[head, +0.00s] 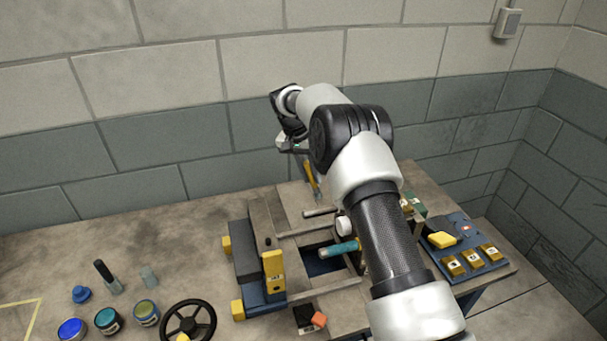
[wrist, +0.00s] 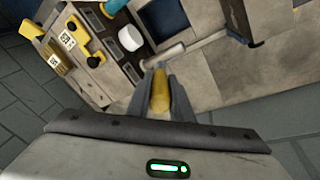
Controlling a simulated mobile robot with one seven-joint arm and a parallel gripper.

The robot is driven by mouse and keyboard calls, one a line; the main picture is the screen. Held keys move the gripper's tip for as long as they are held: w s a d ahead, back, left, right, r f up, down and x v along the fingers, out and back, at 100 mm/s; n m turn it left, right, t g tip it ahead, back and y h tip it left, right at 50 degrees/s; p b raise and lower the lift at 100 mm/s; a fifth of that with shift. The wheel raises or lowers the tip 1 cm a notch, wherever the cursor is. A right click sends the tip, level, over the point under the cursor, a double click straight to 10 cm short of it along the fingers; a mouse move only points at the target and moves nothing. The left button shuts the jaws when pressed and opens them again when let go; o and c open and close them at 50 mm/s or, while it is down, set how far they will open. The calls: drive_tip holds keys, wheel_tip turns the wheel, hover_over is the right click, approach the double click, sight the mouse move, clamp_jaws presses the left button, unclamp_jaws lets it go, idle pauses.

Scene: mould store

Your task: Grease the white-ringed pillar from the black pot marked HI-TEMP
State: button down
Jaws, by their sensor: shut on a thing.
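My gripper (wrist: 158,85) is shut on a yellow-handled tool (wrist: 160,98), which looks like a brush. In the head view the tool (head: 310,176) slants down from my gripper (head: 298,148) above the back of the mould; its tip is too small to read. A silver pillar (wrist: 163,55) lies just beyond the fingertips in the wrist view; it also shows in the head view (head: 320,212). A white round piece (wrist: 130,38) is beside it. I cannot make out which pillar has a white ring. No HI-TEMP marking is legible on any pot.
Blue (head: 72,329), teal (head: 108,321) and olive (head: 146,313) pots stand at front left, near a black handwheel (head: 188,321). A teal-handled piece (head: 338,250) is at the mould's centre. A blue panel (head: 465,246) with yellow blocks is at right. The back left bench is clear.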

drive_tip(key=w+d+f+b, duration=0.1)
drive_tip(key=d+f, duration=0.2)
drive_tip(key=d, duration=0.2)
drive_tip(key=s+a+r+p, duration=0.1)
drive_tip(key=s+a+r, duration=0.1)
drive_tip(key=a, duration=0.6)
drive_tip(key=shift+a+r, duration=0.2)
drive_tip(key=shift+r, duration=0.45)
